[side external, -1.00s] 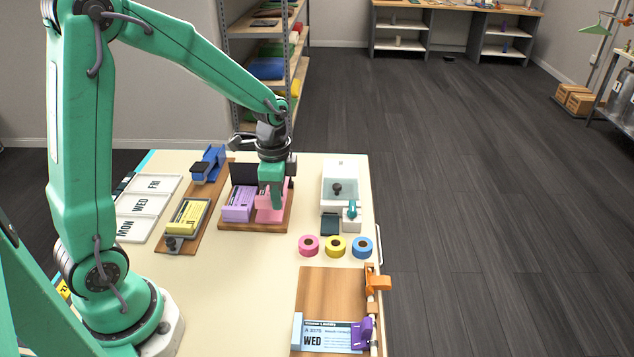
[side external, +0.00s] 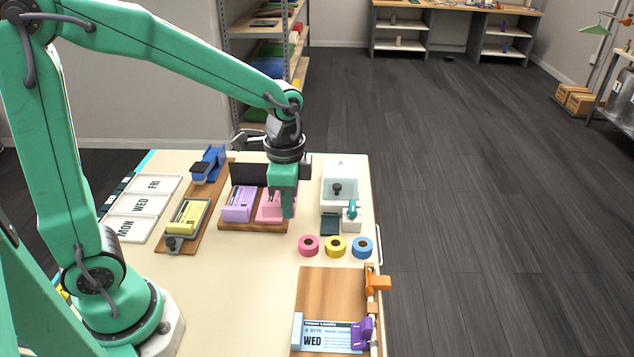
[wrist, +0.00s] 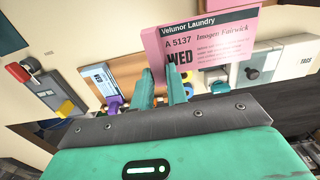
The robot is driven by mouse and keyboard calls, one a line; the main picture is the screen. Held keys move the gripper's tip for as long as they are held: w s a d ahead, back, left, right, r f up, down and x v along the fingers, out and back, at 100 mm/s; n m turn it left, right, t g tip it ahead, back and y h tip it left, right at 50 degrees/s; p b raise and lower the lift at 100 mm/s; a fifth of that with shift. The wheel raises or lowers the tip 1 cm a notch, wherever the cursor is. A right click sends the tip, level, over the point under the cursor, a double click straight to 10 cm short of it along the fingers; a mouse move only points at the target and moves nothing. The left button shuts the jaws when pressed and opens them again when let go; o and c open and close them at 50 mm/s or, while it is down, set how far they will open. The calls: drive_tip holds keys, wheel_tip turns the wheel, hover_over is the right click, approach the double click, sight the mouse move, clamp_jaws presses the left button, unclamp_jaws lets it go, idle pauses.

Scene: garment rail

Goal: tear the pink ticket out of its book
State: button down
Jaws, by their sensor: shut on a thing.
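The pink ticket (wrist: 208,42) fills the upper middle of the wrist view, printed Velunor Laundry, A 5137 and WED under a dark header. My gripper (wrist: 166,86) is shut on its lower left part. In the side view my gripper (side external: 288,213) is at the right end of the wooden ticket stand, partly over the pink book (side external: 268,206). The purple book (side external: 238,205) stands just left of it. My fingers and the overlap hide whether the ticket is still joined to its book.
A white machine (side external: 340,178) stands right of the stand. Pink (side external: 308,246), yellow (side external: 335,247) and blue (side external: 362,248) rolls lie in front. A wooden board (side external: 330,290) holds a blue WED ticket (side external: 325,338). The cream table (side external: 240,290) is clear front left.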

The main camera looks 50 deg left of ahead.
drive_tip(key=c, duration=1.9)
unclamp_jaws()
clamp_jaws()
drive_tip(key=shift+r, duration=0.2)
drive_tip(key=shift+r, duration=2.3)
drive_tip(key=shift+d+f, duration=0.1)
